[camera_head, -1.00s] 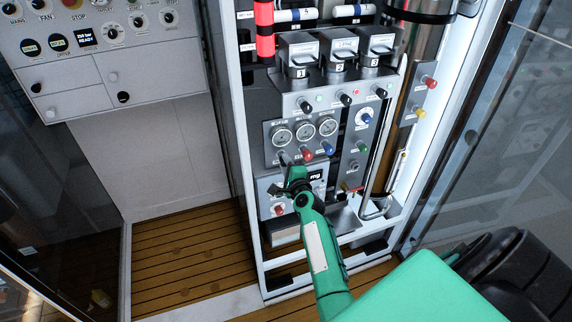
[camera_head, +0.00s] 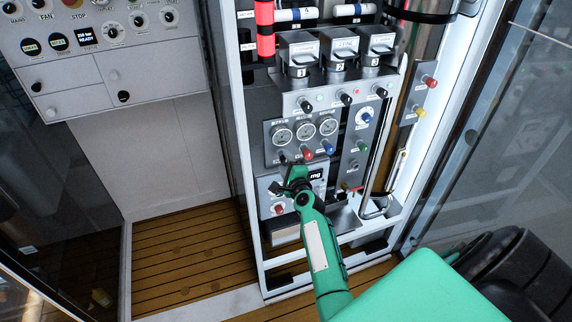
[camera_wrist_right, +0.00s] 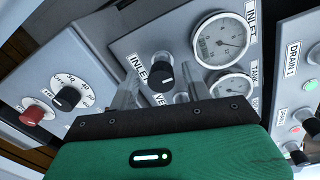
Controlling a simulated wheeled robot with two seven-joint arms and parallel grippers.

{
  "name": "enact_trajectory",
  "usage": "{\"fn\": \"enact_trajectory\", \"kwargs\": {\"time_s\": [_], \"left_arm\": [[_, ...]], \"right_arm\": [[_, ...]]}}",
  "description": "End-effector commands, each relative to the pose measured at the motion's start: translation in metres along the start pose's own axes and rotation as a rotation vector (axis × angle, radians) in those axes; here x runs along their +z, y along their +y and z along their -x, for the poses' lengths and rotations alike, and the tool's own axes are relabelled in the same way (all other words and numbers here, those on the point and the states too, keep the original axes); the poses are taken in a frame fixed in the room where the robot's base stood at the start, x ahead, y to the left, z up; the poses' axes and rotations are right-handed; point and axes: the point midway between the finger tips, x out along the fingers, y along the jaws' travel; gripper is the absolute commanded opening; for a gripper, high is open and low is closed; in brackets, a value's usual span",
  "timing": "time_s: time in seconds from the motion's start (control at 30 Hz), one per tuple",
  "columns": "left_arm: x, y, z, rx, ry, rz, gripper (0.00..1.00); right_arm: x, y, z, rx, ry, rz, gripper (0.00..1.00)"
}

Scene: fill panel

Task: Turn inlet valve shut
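The inlet valve is a black knob (camera_wrist_right: 161,74) with a white mark, next to an INLET label on the grey gauge panel in the right wrist view. In the head view the dark knob (camera_head: 283,158) sits below the left gauge, just above my right gripper. My right gripper (camera_wrist_right: 163,93) is open, with one grey finger on each side of the knob in the wrist picture. I cannot tell whether the fingers touch it. In the head view the right gripper (camera_head: 291,172) is at the panel's lower left. My left gripper is not in view.
A red knob (camera_head: 307,154) and a blue knob (camera_head: 327,148) sit close right of the inlet knob. Gauges (camera_head: 305,130) are above. A lower box carries a dial (camera_wrist_right: 66,98) and a red knob (camera_wrist_right: 32,115). A cabinet frame post (camera_head: 236,150) stands left.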

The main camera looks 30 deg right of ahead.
Motion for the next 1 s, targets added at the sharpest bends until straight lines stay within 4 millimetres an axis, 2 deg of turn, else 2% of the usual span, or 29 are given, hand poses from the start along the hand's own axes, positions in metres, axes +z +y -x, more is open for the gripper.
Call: {"fn": "enact_trajectory", "kwargs": {"time_s": [0.27, 0.8, 1.0], "left_arm": [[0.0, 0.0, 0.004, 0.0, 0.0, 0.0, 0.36], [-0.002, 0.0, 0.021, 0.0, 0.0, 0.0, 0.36], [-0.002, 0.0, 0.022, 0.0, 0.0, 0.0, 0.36]], "right_arm": [[0.0, 0.0, 0.009, 0.001, 0.001, 0.002, 0.49], [0.0, 0.0, 0.101, 0.002, 0.0, 0.002, 0.49], [0.0, 0.0, 0.126, 0.001, 0.0, 0.001, 0.49]]}}
